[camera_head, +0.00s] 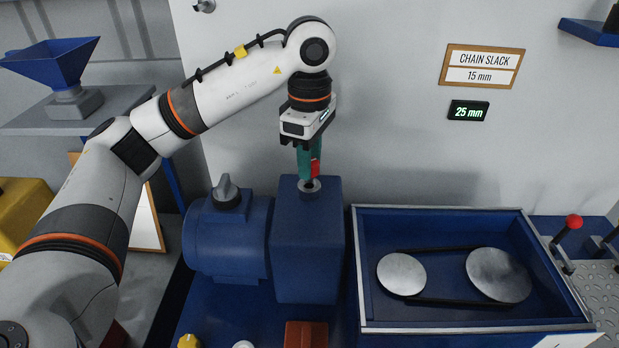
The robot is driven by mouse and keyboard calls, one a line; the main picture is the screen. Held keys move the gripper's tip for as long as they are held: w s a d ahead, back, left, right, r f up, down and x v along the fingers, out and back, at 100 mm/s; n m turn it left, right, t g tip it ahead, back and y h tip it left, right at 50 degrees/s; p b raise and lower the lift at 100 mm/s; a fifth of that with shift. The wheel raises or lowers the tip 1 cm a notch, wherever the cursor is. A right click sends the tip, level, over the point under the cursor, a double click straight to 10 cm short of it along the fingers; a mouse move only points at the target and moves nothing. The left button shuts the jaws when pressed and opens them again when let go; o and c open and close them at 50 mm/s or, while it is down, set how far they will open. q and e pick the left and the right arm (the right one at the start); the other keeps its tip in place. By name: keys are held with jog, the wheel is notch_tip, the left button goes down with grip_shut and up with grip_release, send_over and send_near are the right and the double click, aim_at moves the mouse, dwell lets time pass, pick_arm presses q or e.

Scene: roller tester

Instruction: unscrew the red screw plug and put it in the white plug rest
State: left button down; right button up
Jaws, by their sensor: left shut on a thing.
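My left gripper (310,172) points straight down over the tall blue housing (308,245), with its green fingers shut on the red screw plug (316,168). Only a strip of the plug shows between and beside the fingers. Below it is a round grey collar (310,186) with a dark centre on top of the housing. I cannot tell whether the plug is still in the collar or just above it. A small white round thing (243,345), possibly the white plug rest, is cut off by the bottom edge. My right gripper is not in view.
A blue motor (228,240) with a grey knob stands left of the housing. Right is an open blue tray (440,325) with two discs and a chain. A red-brown block (305,335) and yellow knob (188,341) are in front. A red-knobbed lever (573,222) stands far right.

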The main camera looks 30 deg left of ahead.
pick_arm(q)
jog(key=shift+r+p, duration=1.85)
jog(key=shift+r, duration=0.2)
jog(key=shift+f, duration=0.15)
